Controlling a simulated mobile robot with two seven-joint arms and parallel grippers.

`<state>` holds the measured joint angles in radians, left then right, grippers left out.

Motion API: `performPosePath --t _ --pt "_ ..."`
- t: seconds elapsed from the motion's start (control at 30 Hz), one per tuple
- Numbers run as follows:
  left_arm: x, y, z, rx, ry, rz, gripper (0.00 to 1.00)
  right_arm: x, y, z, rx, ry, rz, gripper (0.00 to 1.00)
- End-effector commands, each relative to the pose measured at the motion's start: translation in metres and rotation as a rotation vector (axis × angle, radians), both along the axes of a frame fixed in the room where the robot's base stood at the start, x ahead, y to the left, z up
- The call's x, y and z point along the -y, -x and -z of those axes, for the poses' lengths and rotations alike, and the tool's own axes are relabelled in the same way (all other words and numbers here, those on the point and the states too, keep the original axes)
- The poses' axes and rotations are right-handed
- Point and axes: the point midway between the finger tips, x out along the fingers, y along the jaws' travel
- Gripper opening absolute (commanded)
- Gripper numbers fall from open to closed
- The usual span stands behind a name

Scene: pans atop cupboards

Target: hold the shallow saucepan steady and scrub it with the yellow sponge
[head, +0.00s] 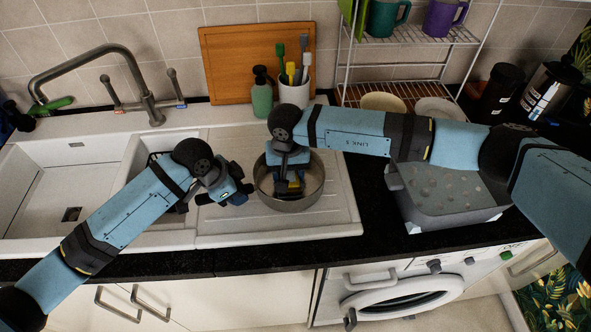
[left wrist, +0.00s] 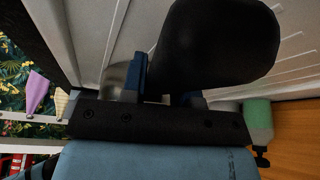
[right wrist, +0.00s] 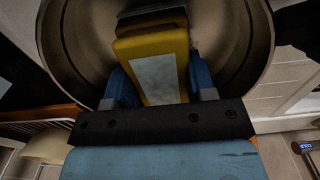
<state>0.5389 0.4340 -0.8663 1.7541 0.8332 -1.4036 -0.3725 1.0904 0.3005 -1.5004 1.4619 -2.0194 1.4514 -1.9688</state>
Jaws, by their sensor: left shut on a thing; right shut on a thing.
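The shallow saucepan (head: 313,187) stands on the white drainboard; its metal wall also shows in the right wrist view (right wrist: 58,62). My left gripper (head: 232,190) is beside the pan's left side, shut on its dark handle (left wrist: 213,45), which fills much of the left wrist view. My right gripper (head: 288,178) reaches down into the pan, shut on the yellow sponge (right wrist: 150,50). The sponge has a pale patch on its face, and its lower end is inside the pan. The arm and fingers hide most of the sponge in the head view.
The sink basin (head: 50,190) and tap (head: 150,105) are at the left. A green soap bottle (head: 262,98) and a white cup of brushes (head: 295,94) stand behind the pan. A wire rack (head: 400,68) is at the back right, and a grey tub (head: 440,200) stands right of the drainboard.

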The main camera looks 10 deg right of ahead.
Motion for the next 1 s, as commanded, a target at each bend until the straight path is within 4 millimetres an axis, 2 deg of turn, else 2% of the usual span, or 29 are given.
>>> performPosePath --t 0.1,0.37,0.7,1.0 --pt "0.0 0.0 0.0 -0.001 -0.001 -0.001 0.14 -0.009 0.002 -0.001 0.001 -0.001 -0.001 0.31" --pt "0.0 0.0 0.0 0.0 -0.001 0.0 0.14 -0.015 0.005 0.002 0.002 -0.001 0.0 0.31" --pt "0.0 0.0 0.001 -0.001 -0.001 0.0 0.14 0.013 -0.002 0.005 0.001 0.0 0.002 0.31" --pt "0.0 0.001 0.001 -0.001 -0.002 0.0 0.14 0.026 -0.006 0.005 0.001 0.004 0.003 0.31"
